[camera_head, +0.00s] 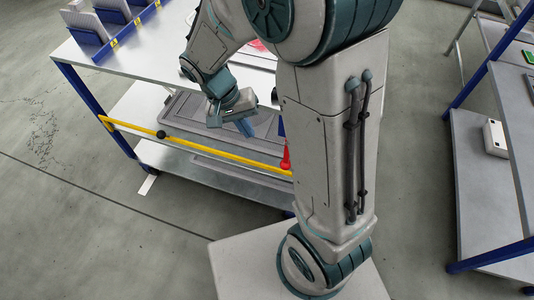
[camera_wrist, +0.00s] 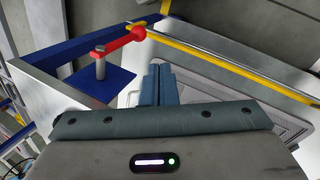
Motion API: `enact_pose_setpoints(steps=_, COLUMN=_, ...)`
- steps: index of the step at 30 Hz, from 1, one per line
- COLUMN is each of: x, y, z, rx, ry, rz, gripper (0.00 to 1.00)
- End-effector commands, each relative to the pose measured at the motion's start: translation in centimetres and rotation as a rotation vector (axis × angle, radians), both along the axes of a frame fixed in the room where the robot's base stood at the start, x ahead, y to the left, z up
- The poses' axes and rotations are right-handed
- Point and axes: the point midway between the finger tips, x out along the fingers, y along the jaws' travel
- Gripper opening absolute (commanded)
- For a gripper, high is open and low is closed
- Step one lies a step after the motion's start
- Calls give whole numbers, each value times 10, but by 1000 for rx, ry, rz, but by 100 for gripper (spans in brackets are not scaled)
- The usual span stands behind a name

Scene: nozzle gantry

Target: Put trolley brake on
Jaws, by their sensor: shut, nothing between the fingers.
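The trolley (camera_head: 72,85) has a blue frame, white shelves and a yellow bar (camera_head: 205,150) along its near side. A red lever (camera_head: 286,160) shows near the bar's right end, partly hidden by my arm. In the wrist view, the red lever (camera_wrist: 117,42) has a ball end and sits on a grey post above a blue plate (camera_wrist: 105,88). The ball end lies by the end of the yellow bar (camera_wrist: 235,68). My gripper (camera_head: 246,128) is shut and empty above the trolley's middle shelf. In the wrist view, my gripper's fingers (camera_wrist: 157,72) are together, right of the lever and apart from it.
A grey tray (camera_head: 185,110) lies on the trolley's middle shelf, beneath my gripper. Blue-fronted bins (camera_head: 125,30) stand on the top shelf. A second blue-framed rack (camera_head: 470,150) stands at the right, with a white box (camera_head: 495,138). The floor at the left is clear.

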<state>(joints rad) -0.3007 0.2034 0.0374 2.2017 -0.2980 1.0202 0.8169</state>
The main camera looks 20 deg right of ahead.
Motion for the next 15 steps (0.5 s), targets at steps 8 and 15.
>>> enact_pose_setpoints(steps=8, x=11, y=17, z=-58, rx=-96, ry=27, rz=-39, gripper=0)
enact_pose_setpoints(steps=15, x=11, y=18, z=-59, rx=-103, ry=26, rz=-44, gripper=0)
